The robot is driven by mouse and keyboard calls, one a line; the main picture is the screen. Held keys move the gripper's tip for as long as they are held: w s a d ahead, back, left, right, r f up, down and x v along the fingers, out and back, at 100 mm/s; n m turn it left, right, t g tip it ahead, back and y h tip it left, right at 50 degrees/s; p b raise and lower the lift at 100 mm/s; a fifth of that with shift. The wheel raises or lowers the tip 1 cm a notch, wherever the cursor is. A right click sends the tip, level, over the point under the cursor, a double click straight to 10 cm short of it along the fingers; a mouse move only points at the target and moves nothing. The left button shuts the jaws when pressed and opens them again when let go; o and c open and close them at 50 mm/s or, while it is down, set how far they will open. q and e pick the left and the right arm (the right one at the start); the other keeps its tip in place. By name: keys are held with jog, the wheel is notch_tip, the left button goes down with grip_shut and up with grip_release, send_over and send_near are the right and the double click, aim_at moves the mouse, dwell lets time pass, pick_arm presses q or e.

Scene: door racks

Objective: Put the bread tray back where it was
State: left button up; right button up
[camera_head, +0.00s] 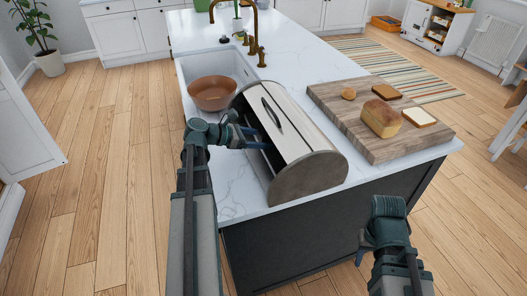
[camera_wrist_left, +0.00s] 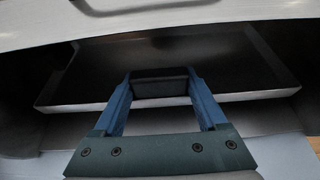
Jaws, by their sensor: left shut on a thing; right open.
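The bread box (camera_head: 299,131) stands on the white counter, with a pale lid and a rounded wooden end. Its opening faces left, towards my left gripper (camera_head: 250,136). In the left wrist view the dark bread tray (camera_wrist_left: 238,97) sits inside the box, below the lid edge (camera_wrist_left: 190,20). My left gripper (camera_wrist_left: 160,88) is shut on the tray's black handle block (camera_wrist_left: 160,80). In the head view the lid and arm hide most of the tray. My right gripper (camera_head: 380,247) is open and empty, in front of the counter, away from the box.
A wooden board (camera_head: 352,108) holds a loaf (camera_head: 381,118), bread slices and a roll, right of the box. A brown bowl (camera_head: 212,93) is at the sink (camera_head: 226,66) behind the box. The counter's near edge (camera_head: 400,172) is clear. Open wooden floor (camera_head: 120,190) lies left.

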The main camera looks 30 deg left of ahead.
pick_arm(q)
notch_tip(320, 180, down, 4)
jog(key=b, duration=0.4)
jog(key=shift+w+d, duration=0.1)
jog(key=shift+w, duration=0.05)
jog(key=shift+r, duration=0.1)
jog(key=shift+f, duration=0.2)
jog(key=o, duration=1.5)
jog(key=shift+r, duration=0.1)
